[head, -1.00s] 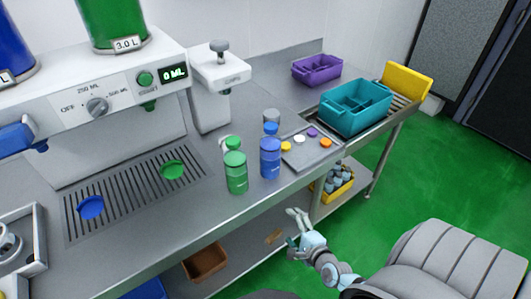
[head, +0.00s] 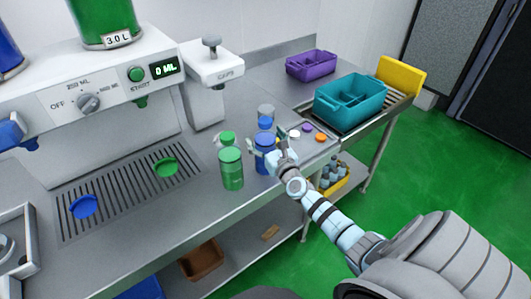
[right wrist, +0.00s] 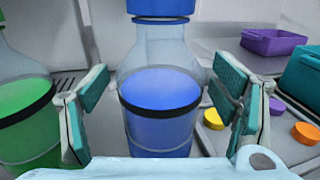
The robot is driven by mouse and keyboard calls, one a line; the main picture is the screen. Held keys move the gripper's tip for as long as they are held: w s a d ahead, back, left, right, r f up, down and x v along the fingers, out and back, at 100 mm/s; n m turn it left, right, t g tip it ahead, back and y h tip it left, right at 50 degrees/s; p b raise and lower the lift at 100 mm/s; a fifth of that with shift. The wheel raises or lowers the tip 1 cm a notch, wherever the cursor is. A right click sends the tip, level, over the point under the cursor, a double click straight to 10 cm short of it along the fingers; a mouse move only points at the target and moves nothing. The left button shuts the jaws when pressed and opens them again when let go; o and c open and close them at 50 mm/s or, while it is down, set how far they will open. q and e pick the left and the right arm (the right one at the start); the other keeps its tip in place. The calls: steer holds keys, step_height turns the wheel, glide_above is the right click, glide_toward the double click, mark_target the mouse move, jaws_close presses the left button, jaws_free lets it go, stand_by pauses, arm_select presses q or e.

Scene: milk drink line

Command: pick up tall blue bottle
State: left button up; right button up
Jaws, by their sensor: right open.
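The tall blue bottle (head: 264,160) stands upright on the steel counter, partly hidden by my right gripper (head: 267,146). In the right wrist view the blue bottle (right wrist: 160,108) is clear-walled with blue contents, a dark band and a blue cap. It stands between the open fingers of my right gripper (right wrist: 158,115), with a gap visible on both sides. The fingers are not closed on it. My left gripper is not in view.
A tall green bottle (head: 231,170) stands close on the left, near the left finger. Smaller capped bottles stand behind. A tray (head: 305,148) with coloured caps lies to the right, with a teal crate (head: 350,97) and a purple crate (head: 311,65) beyond.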

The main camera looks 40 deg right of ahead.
jaws_close()
stand_by(0.4)
steer(key=shift+w+r, duration=0.1)
